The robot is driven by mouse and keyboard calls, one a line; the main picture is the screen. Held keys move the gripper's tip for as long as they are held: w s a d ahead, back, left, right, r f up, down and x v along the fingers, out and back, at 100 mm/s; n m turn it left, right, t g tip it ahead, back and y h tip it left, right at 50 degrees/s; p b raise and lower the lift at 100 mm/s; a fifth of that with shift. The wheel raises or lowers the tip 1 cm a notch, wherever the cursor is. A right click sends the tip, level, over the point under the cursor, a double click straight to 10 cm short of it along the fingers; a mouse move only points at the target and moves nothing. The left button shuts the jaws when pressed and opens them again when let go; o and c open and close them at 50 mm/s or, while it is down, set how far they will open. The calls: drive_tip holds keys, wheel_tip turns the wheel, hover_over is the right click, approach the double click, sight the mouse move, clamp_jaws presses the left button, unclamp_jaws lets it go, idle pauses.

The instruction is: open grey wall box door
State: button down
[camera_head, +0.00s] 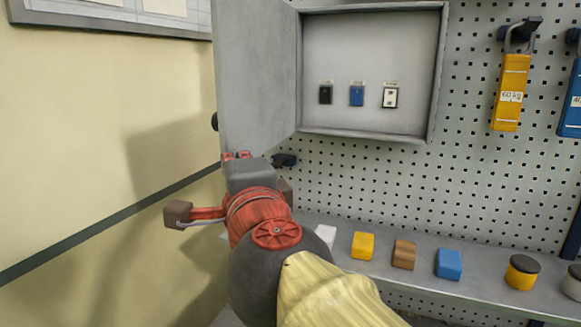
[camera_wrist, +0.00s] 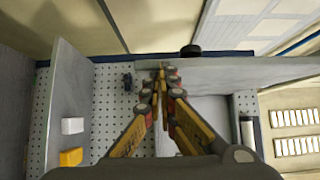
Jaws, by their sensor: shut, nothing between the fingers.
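The grey wall box (camera_head: 425,75) is on the pegboard, and its inside is in full view in the head view. Its grey door (camera_head: 257,75) stands swung open to the left, at a wide angle to the box. A dark round knob (camera_head: 214,121) shows at the door's outer side; it also shows in the wrist view (camera_wrist: 190,50).
Three small items, including a blue one (camera_head: 357,95), are inside the box. A black hook (camera_head: 285,160) projects below it. A shelf (camera_head: 480,292) holds several blocks, including a yellow one (camera_head: 362,245). A yellow padlock-shaped weight (camera_head: 511,90) hangs right.

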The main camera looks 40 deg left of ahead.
drive_tip(key=shift+s+a, duration=0.3)
drive_tip(key=shift+a, duration=0.55)
drive_tip(key=shift+s+a, duration=0.35)
drive_tip(key=shift+a, duration=0.45)
drive_tip(key=shift+s+a, duration=0.3)
drive_tip(key=shift+a, duration=0.55)
